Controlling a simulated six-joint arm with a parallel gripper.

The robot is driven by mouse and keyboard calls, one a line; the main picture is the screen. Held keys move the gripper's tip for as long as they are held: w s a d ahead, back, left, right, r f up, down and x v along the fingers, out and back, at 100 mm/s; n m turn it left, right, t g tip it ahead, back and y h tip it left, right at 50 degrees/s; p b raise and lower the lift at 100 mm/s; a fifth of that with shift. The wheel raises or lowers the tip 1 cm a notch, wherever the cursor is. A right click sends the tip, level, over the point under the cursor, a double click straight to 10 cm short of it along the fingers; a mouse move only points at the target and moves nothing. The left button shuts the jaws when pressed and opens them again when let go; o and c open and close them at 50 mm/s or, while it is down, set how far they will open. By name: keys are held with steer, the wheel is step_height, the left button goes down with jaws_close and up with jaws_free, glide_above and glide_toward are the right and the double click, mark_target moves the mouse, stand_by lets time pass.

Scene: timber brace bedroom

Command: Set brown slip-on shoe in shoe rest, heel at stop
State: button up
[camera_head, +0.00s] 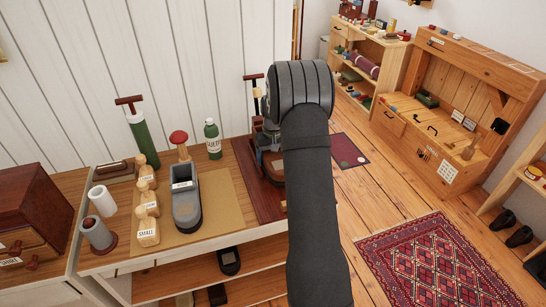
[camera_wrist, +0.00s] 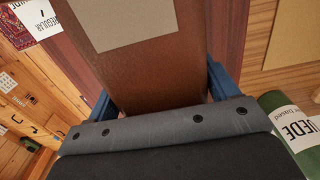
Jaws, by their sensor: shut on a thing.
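In the wrist view a brown smooth surface (camera_wrist: 150,72), which looks like the brown shoe, fills the space between the blue fingers of my gripper (camera_wrist: 160,90). My gripper is shut on it. A beige patch (camera_wrist: 120,22) covers its upper part. In the head view my arm hides the gripper and most of what it holds, above a dark red board (camera_head: 248,180) on the bench. A dark grey shoe-shaped piece with a white label (camera_head: 187,207) stands on a tan mat (camera_head: 225,205). I cannot tell which piece is the shoe rest, nor where the heel lies.
A green bottle (camera_head: 213,142) stands behind the tan mat; a green labelled one (camera_wrist: 291,125) is close on the wrist view's right.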

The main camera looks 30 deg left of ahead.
steer(key=shift+f, duration=0.5)
steer(key=o, duration=1.3)
steer(key=shift+f, duration=0.15)
steer(key=shift+c, duration=0.2)
steer(key=shift+s, duration=0.1)
step_height(320, 180, up, 14)
steer(key=shift+f, duration=0.25)
step_height(320, 180, down, 13)
steer(key=shift+f, duration=0.2)
steer(key=shift+r, duration=0.4)
